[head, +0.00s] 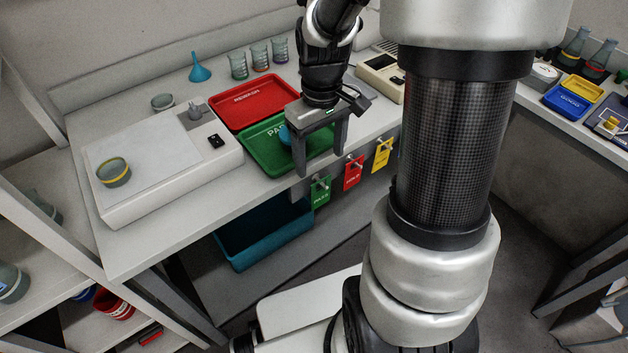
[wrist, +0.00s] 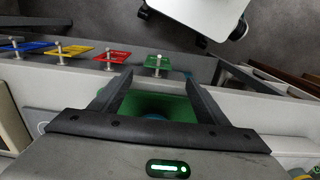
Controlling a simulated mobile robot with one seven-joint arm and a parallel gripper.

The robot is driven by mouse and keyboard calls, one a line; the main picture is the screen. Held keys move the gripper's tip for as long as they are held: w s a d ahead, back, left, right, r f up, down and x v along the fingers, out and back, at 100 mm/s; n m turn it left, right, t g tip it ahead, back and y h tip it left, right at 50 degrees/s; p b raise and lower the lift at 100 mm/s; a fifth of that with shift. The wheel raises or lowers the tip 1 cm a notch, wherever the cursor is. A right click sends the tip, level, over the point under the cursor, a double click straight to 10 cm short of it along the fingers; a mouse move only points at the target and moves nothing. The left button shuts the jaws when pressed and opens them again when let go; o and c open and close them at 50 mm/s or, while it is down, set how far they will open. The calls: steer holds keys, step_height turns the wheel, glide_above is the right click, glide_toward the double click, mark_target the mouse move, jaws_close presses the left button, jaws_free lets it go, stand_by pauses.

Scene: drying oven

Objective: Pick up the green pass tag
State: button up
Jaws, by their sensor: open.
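The green pass tag (head: 320,191) hangs from a peg on the bench's front edge, left of the red and yellow tags. In the wrist view the green tag (wrist: 158,72) shows just beyond and between my fingertips. My gripper (head: 320,160) is open and points down, over the front part of the green tray. Its jaws (wrist: 158,84) are above and behind the tag and hold nothing. The tag appears apart from both fingers.
The red tag (head: 353,172) and yellow tag (head: 382,154) hang close by on their own pegs; a blue tag (wrist: 25,46) shows in the wrist view. The green tray (head: 262,163) holds a blue item partly hidden by my gripper. A teal bin (head: 250,245) stands below.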

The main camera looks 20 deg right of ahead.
mark_target(321, 180)
steer(key=f+b, duration=0.1)
steer(key=f, duration=0.4)
steer(key=f+b, duration=0.1)
steer(key=f, duration=0.4)
steer(key=shift+w+d+f+b, duration=0.1)
steer(key=shift+d+f+b, duration=0.1)
steer(key=shift+b, duration=0.2)
steer(key=shift+r, duration=0.1)
steer(key=c, duration=1.1)
